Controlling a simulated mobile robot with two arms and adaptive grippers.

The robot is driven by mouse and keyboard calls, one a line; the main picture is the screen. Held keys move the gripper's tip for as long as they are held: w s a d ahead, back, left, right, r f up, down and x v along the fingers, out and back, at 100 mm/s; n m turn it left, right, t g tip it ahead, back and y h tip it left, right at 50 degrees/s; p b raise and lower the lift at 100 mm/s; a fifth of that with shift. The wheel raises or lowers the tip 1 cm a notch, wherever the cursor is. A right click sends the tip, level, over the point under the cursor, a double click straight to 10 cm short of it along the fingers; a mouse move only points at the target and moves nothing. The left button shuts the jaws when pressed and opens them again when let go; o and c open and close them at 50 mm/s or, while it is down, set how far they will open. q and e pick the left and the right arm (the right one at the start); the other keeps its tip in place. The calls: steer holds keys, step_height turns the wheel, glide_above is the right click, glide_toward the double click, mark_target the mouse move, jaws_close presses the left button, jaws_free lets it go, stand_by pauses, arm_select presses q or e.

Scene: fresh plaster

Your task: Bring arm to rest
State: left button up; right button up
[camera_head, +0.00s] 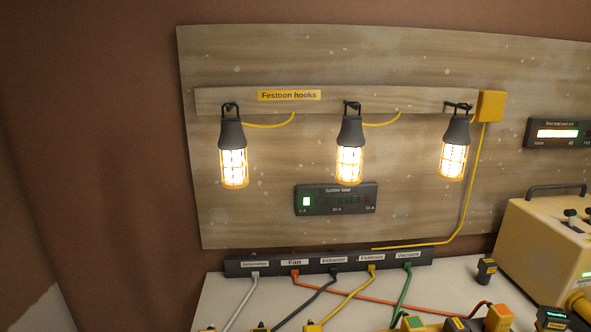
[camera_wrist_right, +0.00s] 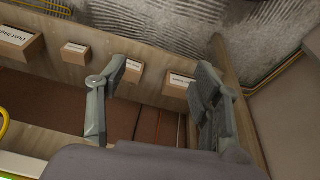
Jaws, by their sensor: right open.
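My right gripper (camera_wrist_right: 157,95) shows in the right wrist view with its two grey fingers spread apart and nothing between them. Below and beyond it are a wooden panel or shelf and a brown surface, with a gap of air that I cannot judge. In the head view neither gripper nor arm shows. My left gripper is not in any view.
Three lit lamps (camera_head: 349,150) hang from a hook rail (camera_head: 220,101) on a wooden board. A socket strip (camera_head: 300,264) with several plugged cables sits on the white table (camera_head: 235,290). Small labelled boxes (camera_wrist_right: 75,50) line the wooden edge in the wrist view.

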steer(key=s+f+g, duration=0.1)
steer(key=s+f, duration=0.2)
steer(key=f, duration=0.6)
steer(key=s+d+f, duration=0.1)
steer(key=s+f, duration=0.3)
steer(key=f, duration=0.5)
steer(key=s+f+g, duration=0.1)
steer(key=s+f, duration=0.2)
steer(key=f, duration=0.6)
steer(key=s+d+f, duration=0.2)
steer(key=s+f, duration=0.4)
steer(key=s, duration=0.3)
steer(key=shift+s+d+f, duration=0.15)
steer(key=shift+s+f, duration=0.1)
steer(key=shift+s, duration=0.1)
